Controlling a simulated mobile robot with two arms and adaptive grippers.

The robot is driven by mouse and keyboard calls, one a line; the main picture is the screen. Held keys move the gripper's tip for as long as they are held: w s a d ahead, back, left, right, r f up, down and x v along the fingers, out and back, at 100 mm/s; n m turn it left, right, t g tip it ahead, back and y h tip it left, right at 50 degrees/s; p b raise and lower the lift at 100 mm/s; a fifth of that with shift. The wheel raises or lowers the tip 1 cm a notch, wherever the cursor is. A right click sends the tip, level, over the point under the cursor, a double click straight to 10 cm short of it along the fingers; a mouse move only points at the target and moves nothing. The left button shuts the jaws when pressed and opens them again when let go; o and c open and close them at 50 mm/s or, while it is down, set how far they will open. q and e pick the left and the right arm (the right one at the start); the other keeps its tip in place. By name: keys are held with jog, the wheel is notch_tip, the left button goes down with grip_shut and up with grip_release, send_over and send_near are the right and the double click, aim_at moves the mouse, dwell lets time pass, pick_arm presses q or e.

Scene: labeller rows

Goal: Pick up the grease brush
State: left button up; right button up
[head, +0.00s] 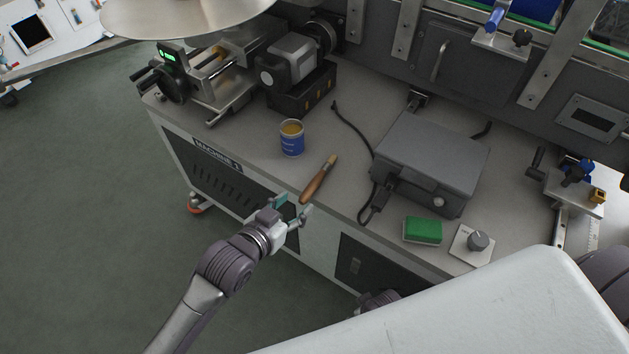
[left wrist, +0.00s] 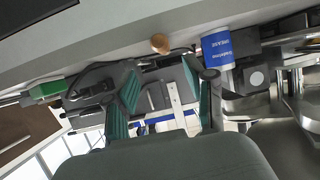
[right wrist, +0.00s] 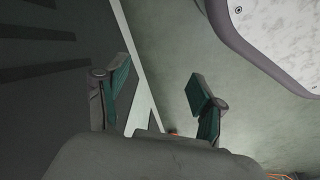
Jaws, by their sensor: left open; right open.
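The grease brush (head: 317,181) lies on the grey machine ledge, its wooden handle pointing to the front edge and its pale bristle end to the back. In the left wrist view its rounded handle end (left wrist: 160,43) shows ahead, between the fingers. My left gripper (head: 293,207) is open and empty, just short of the handle end at the ledge's front edge, apart from it. The left wrist view shows its teal finger pads (left wrist: 165,98) spread. My right gripper (right wrist: 161,92) is open and empty, with floor and a dark panel beyond it; the head view hides it.
A blue grease tin (head: 291,139) stands left of the brush. A grey box (head: 432,160) with cables, a green sponge (head: 422,230) and a knob plate (head: 472,244) lie to the right. The ledge (head: 255,157) is bare around the brush.

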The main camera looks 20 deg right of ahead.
aim_at(310, 188)
pick_arm(q)
jog(key=x, duration=0.4)
jog(key=shift+a+b, duration=0.1)
jog(key=shift+b, duration=0.2)
jog(key=b+x, duration=0.1)
jog(key=x, duration=0.3)
jog(key=shift+w, duration=0.3)
jog(key=shift+w+d+f, duration=0.15)
jog(key=shift+w+d, duration=0.05)
jog(key=shift+d, duration=0.05)
pick_arm(e)
notch_tip(310, 188, up, 8)
jog(key=w, duration=0.2)
jog(key=shift+w+a+f, duration=0.15)
jog(key=shift+w+f, duration=0.05)
jog(key=shift+w, duration=0.1)
pick_arm(q)
grip_shut()
